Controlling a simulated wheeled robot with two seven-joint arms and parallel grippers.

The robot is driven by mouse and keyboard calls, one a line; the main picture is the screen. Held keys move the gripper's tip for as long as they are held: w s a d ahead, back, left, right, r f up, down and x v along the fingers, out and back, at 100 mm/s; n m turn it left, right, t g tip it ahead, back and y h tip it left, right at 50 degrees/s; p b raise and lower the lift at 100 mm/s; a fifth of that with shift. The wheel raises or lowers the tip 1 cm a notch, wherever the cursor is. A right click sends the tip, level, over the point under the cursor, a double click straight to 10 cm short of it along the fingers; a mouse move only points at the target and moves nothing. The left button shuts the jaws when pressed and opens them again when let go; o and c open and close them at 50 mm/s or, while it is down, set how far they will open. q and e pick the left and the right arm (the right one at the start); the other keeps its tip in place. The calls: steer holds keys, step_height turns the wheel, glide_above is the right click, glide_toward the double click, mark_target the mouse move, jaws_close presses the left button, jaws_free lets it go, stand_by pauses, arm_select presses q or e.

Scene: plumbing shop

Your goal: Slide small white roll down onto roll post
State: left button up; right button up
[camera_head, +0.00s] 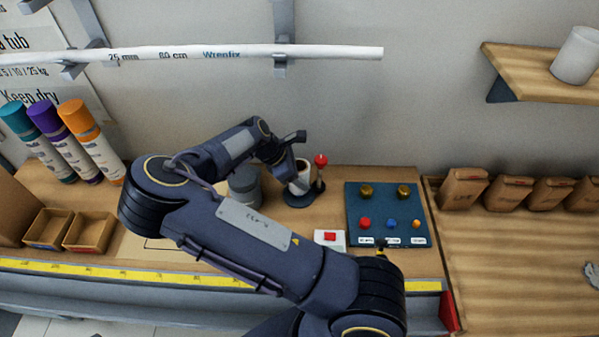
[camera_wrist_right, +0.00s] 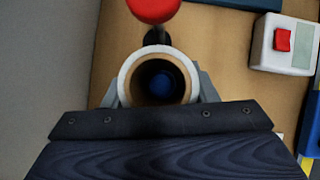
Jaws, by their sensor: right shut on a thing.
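The small white roll (camera_head: 302,178) stands upright over the dark round base of the roll post (camera_head: 297,199). My right gripper (camera_head: 290,170) is shut on the roll, with its fingers on either side of it. In the right wrist view the roll (camera_wrist_right: 125,76) shows end-on between the fingers of my right gripper (camera_wrist_right: 159,90). A blue round tip (camera_wrist_right: 161,83) shows inside its dark core, so the post appears to be within the roll. The gap between roll and base is hard to judge. My left gripper is not in view.
A red ball on a thin rod (camera_head: 321,160) stands close beside the roll. A grey cylinder (camera_head: 245,190) is partly behind my arm. A blue panel with knobs (camera_head: 388,212) and a white box with a red button (camera_head: 330,240) lie to the right.

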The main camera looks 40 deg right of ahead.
steer(key=shift+f, duration=0.65)
steer(key=o, duration=1.1)
steer(key=shift+o, duration=0.2)
steer(key=b+v, duration=0.1)
steer(key=v, duration=0.6)
steer(key=shift+a+r, duration=0.2)
steer(key=shift+r, duration=0.1)
steer(key=shift+w, duration=0.1)
